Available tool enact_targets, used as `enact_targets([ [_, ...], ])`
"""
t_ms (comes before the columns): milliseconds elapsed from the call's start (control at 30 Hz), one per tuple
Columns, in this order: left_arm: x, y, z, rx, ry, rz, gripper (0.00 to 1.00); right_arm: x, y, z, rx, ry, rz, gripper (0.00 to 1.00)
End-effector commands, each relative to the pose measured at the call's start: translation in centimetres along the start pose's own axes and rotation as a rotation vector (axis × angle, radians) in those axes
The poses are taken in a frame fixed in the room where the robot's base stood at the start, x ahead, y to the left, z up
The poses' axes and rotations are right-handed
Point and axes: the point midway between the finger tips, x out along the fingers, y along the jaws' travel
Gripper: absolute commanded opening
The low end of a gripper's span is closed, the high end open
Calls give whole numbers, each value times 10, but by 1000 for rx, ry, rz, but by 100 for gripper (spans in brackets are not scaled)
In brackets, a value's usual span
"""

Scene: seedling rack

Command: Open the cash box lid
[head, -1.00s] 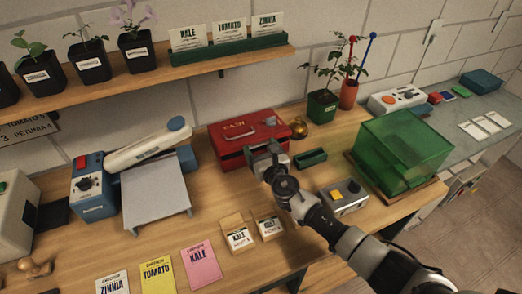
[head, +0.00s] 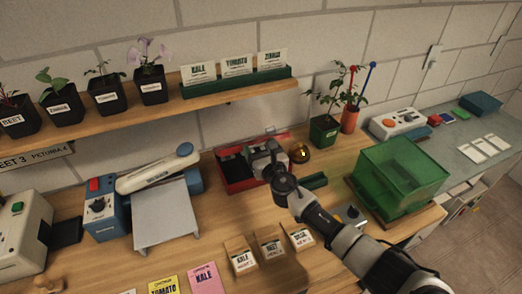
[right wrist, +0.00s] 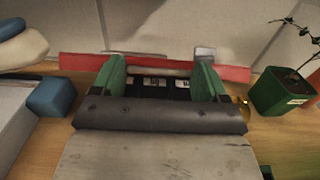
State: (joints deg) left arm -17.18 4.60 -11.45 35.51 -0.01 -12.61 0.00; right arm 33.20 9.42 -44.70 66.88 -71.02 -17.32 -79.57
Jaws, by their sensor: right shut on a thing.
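The red cash box (head: 240,183) stands on the wooden bench below the shelf. Its lid (head: 277,137) is raised at the back, and the dark inside shows on the left. My right gripper (head: 266,152) is over the box at the lid and hides part of it. In the right wrist view its two green-sided fingers (right wrist: 160,82) stand apart at the red lid (right wrist: 75,67), shut on it; the exact contact is hard to see. Dark compartments with pale pieces show between the fingers. My left gripper is not in view.
A brass bell (head: 300,154) stands close to the box's right side, with a potted plant (head: 323,131) beyond. Seed packets (head: 270,246) are in front, and a green clear case (head: 400,172) is on the right.

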Motion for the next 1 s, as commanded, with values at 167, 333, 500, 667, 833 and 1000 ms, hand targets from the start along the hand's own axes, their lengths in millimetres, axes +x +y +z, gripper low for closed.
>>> enact_targets([
  [167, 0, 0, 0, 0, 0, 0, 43, 2, -1, 7, -2, -12, -2, 32],
  [333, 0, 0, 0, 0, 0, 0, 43, 2, -1, 6, -2, -11, -2, 80],
  [500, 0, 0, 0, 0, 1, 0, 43, 1, 0, 4, -1, -7, -1, 100],
  [667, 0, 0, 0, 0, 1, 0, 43, 0, 0, 2, -1, -4, -1, 100],
  [833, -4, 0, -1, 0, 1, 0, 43, -11, -1, 2, -1, -3, -1, 100],
  [1000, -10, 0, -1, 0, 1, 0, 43, -42, -1, 2, -1, -2, -1, 100],
])
